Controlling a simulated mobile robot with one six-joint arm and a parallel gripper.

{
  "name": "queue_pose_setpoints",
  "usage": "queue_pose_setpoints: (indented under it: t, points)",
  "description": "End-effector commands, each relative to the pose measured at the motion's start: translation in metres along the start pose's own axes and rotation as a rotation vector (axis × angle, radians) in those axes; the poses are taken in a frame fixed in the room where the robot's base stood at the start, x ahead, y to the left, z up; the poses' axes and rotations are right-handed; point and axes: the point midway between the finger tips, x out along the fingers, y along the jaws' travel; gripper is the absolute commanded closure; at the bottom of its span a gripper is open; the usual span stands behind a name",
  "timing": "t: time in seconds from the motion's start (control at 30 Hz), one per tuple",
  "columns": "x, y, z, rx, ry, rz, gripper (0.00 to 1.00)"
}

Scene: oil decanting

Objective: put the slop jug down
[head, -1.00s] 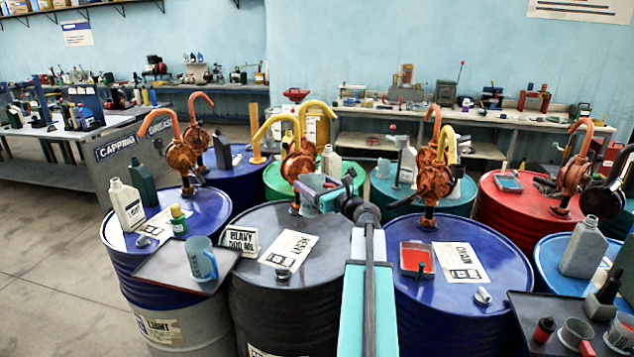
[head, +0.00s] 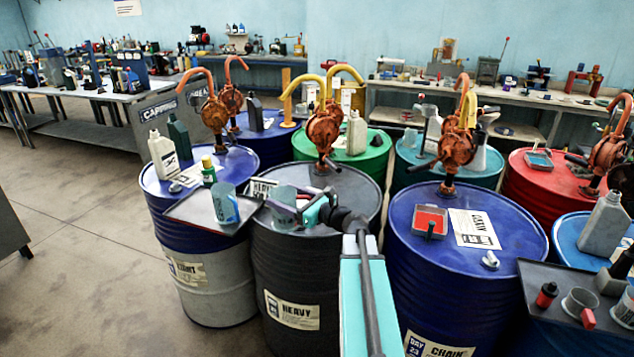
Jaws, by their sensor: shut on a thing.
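The slop jug (head: 284,205), a grey-green see-through jug, is in my gripper (head: 314,210), seen from behind at the end of my teal arm. The gripper is shut on it, and the jug looks upright. Jug and gripper appear over the black HEAVY drum (head: 350,190), in front of its orange pump. The jug's base is partly hidden by the jaws; I cannot tell whether it touches the drum top. A second, bluish jug (head: 225,204) stands on the dark tray (head: 190,209) to the left.
The blue CHAIN drum (head: 410,225) at right bears a red tray (head: 430,221) and a card. Floor is clear at left.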

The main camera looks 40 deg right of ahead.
Motion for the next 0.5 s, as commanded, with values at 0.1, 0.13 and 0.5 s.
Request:
queue_pose_setpoints:
  t: [0.1, 0.13, 0.5]
  points:
    - [0.017, 0.046, -0.025, 0.0, -0.002, 0.095, 0.63]
    - [0.02, 0.057, -0.03, 0.001, -0.002, 0.116, 0.63]
    - [0.043, 0.192, -0.09, -0.003, -0.007, 0.399, 0.63]
